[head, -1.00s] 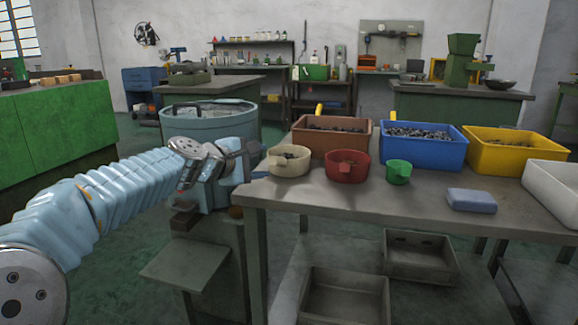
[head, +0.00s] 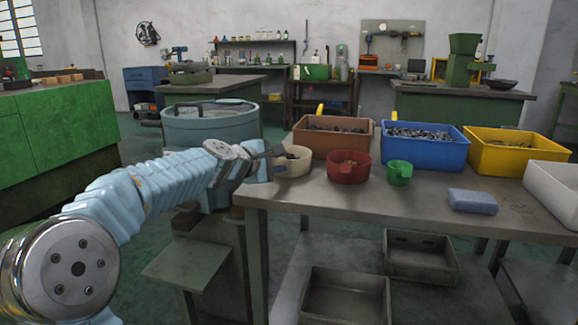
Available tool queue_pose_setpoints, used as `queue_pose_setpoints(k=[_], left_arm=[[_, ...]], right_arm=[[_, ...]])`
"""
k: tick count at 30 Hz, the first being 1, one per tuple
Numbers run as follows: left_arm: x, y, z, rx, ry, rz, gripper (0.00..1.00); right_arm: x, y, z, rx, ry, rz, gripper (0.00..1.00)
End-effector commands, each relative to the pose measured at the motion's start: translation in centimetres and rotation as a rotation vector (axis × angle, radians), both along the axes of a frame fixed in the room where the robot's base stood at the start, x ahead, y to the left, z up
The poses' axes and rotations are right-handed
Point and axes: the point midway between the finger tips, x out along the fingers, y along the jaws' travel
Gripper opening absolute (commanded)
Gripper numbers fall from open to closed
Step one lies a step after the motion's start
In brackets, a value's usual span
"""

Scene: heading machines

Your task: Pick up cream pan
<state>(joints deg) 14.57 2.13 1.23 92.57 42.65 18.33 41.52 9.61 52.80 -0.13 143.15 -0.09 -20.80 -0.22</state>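The cream pan (head: 296,164) stands upright on the left end of the grey table (head: 330,196). My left gripper (head: 275,162) is at the pan's left side, its fingers apart. One finger reaches over the pan's left rim, and the gripper hides part of that side. I cannot tell whether it touches the pan. A red pan (head: 347,172) and a small green pan (head: 399,174) stand in a row to the right. My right gripper is not in view.
Brown (head: 330,145), blue (head: 423,154) and yellow (head: 515,158) bins line the table's back, with a white bin (head: 553,178) at right. A blue-grey block (head: 472,202) lies near the front edge. A round blue tub (head: 210,127) stands left of the table.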

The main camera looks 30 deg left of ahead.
Motion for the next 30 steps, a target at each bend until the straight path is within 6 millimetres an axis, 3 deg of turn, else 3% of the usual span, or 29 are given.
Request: queue_pose_setpoints(k=[4,16,21,28,30], left_arm=[[0.0,0.0,0.0,0.000,0.001,0.000,0.00],[0.0,0.0,1.1,0.002,-0.002,0.000,0.00],[0.0,0.0,4.0,0.002,-0.003,-0.001,0.00],[-3.9,-2.5,9.7,0.003,-0.006,0.000,0.00],[-5.4,-3.4,10.5,0.003,-0.004,0.000,0.00]], right_arm=[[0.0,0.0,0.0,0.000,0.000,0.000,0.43],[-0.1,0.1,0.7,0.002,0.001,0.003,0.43],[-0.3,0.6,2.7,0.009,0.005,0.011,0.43],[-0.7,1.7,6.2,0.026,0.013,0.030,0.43],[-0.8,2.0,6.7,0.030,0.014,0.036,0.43]])
